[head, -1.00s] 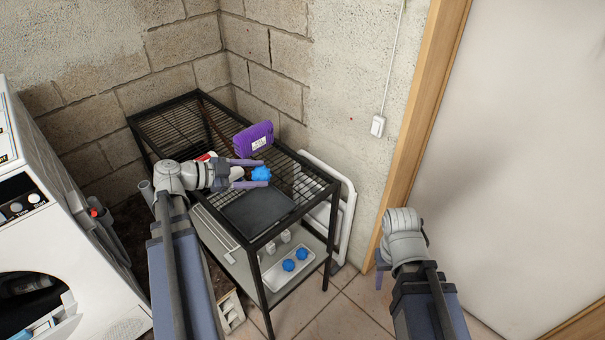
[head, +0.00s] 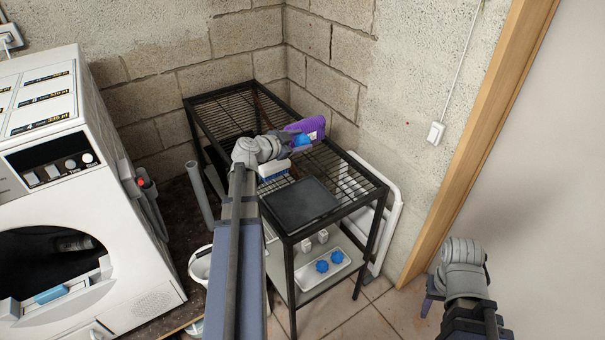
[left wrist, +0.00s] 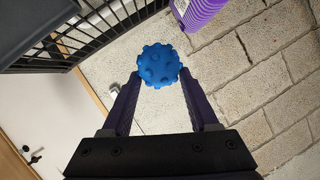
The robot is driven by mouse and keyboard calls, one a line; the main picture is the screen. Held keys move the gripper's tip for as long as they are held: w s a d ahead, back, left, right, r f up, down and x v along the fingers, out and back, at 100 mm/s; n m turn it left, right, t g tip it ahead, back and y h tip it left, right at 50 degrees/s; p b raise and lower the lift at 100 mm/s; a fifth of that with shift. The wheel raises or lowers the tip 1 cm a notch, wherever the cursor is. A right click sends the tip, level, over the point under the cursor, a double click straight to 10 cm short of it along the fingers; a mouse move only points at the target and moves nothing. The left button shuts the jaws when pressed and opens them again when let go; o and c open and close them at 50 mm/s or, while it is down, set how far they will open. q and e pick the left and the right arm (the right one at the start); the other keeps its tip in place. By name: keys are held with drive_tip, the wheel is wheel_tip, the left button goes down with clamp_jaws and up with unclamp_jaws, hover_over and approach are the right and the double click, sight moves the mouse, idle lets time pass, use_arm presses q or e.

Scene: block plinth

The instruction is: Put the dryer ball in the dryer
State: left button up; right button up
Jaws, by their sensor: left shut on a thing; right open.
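A blue knobbly dryer ball (head: 301,140) is held in my left gripper (head: 298,142) above the wire-topped rack. The left wrist view shows the ball (left wrist: 159,66) between the fingertips of that gripper (left wrist: 160,85). The dryer (head: 80,190) is a white machine at the left, with its round dark opening (head: 45,262) showing. Two more blue balls (head: 322,266) (head: 337,257) lie in a white tray on the rack's lower shelf. My right gripper (head: 430,298) is at the lower right near the door, empty and partly hidden by its own wrist.
The black metal rack (head: 365,197) stands against the block wall, with a dark tray (head: 300,203) on top. A purple container (head: 310,126) is close behind the held ball. A pale bucket (head: 200,264) and grey pipes stand between dryer and rack.

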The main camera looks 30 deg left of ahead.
use_arm(q)
drive_tip(key=shift+f+b, duration=3.1)
drive_tip(key=shift+f, duration=0.05)
drive_tip(key=shift+f, duration=0.1)
wheel_tip(320, 180, down, 4)
drive_tip(key=b, duration=0.3)
drive_tip(key=shift+r+b, duration=0.25)
drive_tip(key=shift+b, duration=0.1)
drive_tip(key=shift+f, duration=0.15)
drive_tip(key=o, duration=1.1)
drive_tip(key=shift+c, duration=0.2)
